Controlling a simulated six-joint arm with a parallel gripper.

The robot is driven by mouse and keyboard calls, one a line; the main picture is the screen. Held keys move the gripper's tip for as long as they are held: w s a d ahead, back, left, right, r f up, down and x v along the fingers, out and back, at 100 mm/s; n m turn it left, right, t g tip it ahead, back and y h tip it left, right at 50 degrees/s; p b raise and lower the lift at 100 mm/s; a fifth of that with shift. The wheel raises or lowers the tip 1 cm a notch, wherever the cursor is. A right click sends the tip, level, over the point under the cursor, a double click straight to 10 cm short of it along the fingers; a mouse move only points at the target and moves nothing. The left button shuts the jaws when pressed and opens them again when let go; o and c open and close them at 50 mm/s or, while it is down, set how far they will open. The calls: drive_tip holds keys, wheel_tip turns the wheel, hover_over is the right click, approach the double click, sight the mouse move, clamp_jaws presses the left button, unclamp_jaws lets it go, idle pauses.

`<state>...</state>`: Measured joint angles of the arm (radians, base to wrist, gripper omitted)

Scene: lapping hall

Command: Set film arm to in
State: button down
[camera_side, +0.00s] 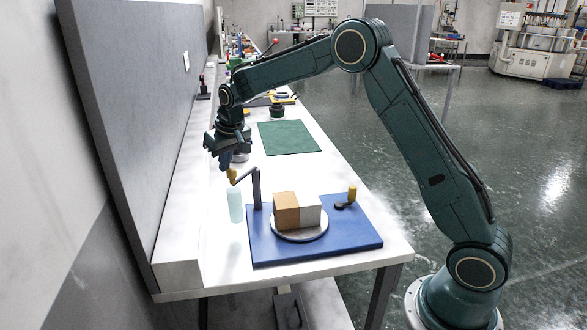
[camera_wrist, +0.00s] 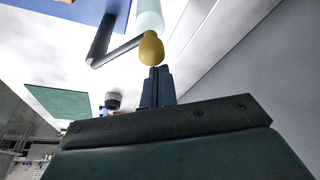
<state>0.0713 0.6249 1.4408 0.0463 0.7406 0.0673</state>
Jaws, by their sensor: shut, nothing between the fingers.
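The film arm (camera_side: 245,175) is a dark bar on an upright post (camera_side: 257,190) at the blue base's left back corner. It points left, away from the turntable (camera_side: 300,236). A pale blue film roll (camera_side: 235,207) hangs at its end, outside the base edge, with a yellow knob (camera_side: 232,176) on top. My gripper (camera_side: 226,163) is shut and empty, fingers pointing down close by the knob. In the wrist view the fingertips (camera_wrist: 158,70) are beside the yellow knob (camera_wrist: 151,48); I cannot tell whether they touch.
A small crank with a yellow knob (camera_side: 352,192) is on the base's right. A green mat (camera_side: 288,137) lies behind. A grey partition (camera_side: 140,110) borders the bench on the left.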

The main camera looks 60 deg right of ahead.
drive_tip(key=shift+s+n, duration=0.45)
drive_tip(key=shift+n, duration=0.05)
idle(0.4)
drive_tip(key=shift+s+n+y, duration=0.4)
drive_tip(key=shift+s+n, duration=0.2)
drive_tip(key=shift+s, duration=0.05)
drive_tip(key=shift+s+d+n+y, duration=0.25)
drive_tip(key=shift+s+d+n, duration=0.05)
drive_tip(key=shift+s+n, duration=0.55)
drive_tip(key=shift+s+d+n+y, duration=0.2)
drive_tip(key=shift+s+d+n, duration=0.1)
drive_tip(key=shift+s+n, duration=0.5)
drive_tip(key=shift+s+d+n+y, duration=0.25)
drive_tip(key=shift+s+d+n, duration=0.05)
drive_tip(key=shift+s+n, duration=0.5)
drive_tip(key=shift+w, duration=0.1)
